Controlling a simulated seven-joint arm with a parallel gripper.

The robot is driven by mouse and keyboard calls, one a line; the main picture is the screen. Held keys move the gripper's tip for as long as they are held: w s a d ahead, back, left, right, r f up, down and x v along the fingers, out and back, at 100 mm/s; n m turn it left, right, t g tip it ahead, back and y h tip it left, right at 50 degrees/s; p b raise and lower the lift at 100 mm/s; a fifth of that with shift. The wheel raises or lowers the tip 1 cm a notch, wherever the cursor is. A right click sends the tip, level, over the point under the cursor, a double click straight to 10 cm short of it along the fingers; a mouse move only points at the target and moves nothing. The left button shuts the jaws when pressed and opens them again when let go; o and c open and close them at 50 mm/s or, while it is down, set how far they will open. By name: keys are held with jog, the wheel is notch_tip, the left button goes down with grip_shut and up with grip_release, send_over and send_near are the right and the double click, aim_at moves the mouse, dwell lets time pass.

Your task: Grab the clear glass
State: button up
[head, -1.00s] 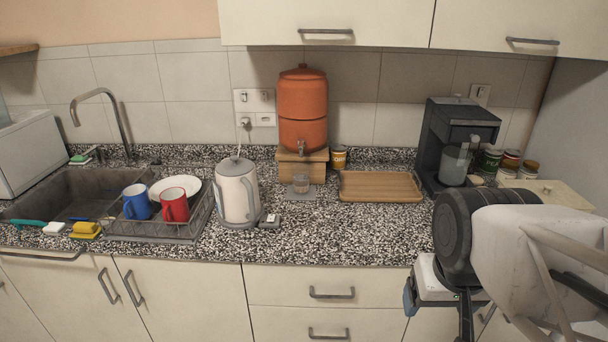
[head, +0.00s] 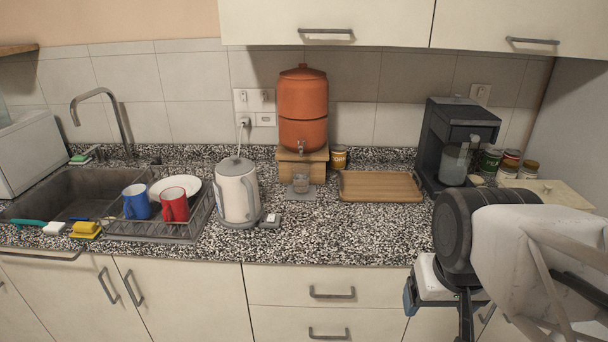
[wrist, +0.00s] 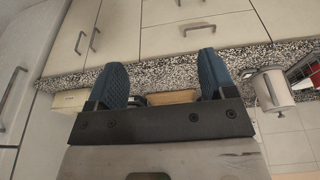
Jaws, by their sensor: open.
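The clear glass (head: 301,183) stands upright on a small grey mat, under the tap of the orange water dispenser (head: 302,108), near the middle of the counter. In the wrist view I cannot make the glass out. My gripper (wrist: 165,82) shows in the wrist view with its two blue fingers spread wide and nothing between them. In the head view the gripper (head: 410,297) is partly hidden by my arm at the lower right, in front of the counter and well apart from the glass.
The white kettle (head: 236,192) stands left of the glass, and a wooden tray (head: 380,187) lies to its right. A black coffee maker (head: 440,140) stands further right. A dish rack (head: 150,229) holds blue and red mugs at left. The counter in front of the glass is clear.

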jog(key=shift+w, duration=0.1)
dwell(0.4)
jog(key=w+a+r+t, duration=0.1)
jog(key=w+r+t, duration=0.15)
jog(key=w, duration=1.55)
jog(key=n+t+y, duration=0.5)
jog(key=t, duration=0.3)
send_over(301, 179)
jog(key=s+d, duration=0.3)
notch_tip(301, 179, down, 13)
jog(key=shift+s+a+g, duration=0.1)
jog(key=shift+s+g, duration=0.05)
jog(key=shift+g, duration=0.1)
jog(key=shift+f, duration=0.1)
jog(key=shift+x, duration=1.3)
